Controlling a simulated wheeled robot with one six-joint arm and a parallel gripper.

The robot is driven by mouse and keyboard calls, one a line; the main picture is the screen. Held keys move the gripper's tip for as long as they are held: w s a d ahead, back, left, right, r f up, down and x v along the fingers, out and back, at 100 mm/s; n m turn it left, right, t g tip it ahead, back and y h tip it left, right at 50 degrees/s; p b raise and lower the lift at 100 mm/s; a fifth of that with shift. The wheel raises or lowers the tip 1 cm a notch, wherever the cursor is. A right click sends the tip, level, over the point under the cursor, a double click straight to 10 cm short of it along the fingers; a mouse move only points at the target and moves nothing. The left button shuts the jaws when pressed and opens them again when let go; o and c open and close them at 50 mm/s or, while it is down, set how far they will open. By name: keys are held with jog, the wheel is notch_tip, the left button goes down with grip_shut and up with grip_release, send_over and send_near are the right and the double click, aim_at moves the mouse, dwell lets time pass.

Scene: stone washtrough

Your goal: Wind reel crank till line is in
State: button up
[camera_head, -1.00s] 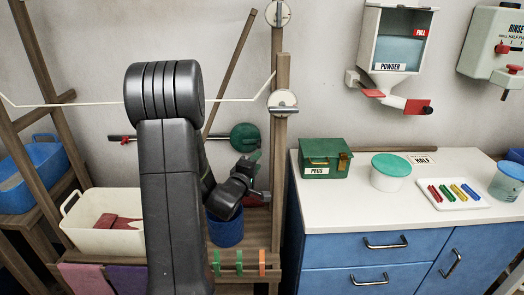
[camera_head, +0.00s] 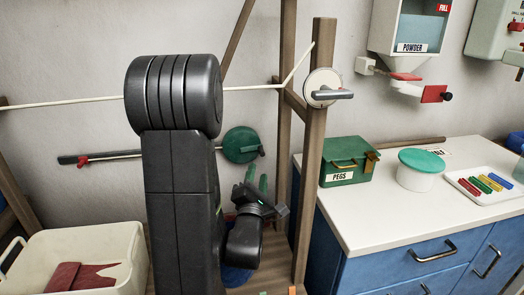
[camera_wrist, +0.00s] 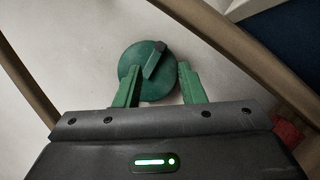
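A cream round reel (camera_head: 319,88) with a grey crank handle (camera_head: 333,95) is on the wooden post at the right of the head view. A pale line (camera_head: 60,102) runs across from the left, behind my arm, to the posts and slants up near the post's top. My gripper (camera_head: 257,180) is low and left of the reel, apart from it. In the wrist view my gripper (camera_wrist: 158,68) has its green fingers spread, with nothing held between them. A green disc (camera_wrist: 133,66) with a bar on its face shows beyond the fingertips.
The green disc (camera_head: 239,146) is by the wall, beside a dark rod (camera_head: 105,157). A cream tub (camera_head: 50,253) with red cloth stands at lower left. The white counter (camera_head: 395,220) at right holds a green pegs box (camera_head: 345,176) and a lidded tub (camera_head: 420,172).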

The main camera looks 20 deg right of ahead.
aim_at(261, 149)
jog(key=p+x, duration=0.1)
jog(key=x, duration=0.9)
jog(key=shift+w+d, duration=0.1)
jog(key=shift+w, duration=0.05)
grip_shut()
jog(key=shift+f+m+b, duration=0.25)
jog(key=shift+m+b, duration=0.05)
jog(key=shift+m, duration=0.2)
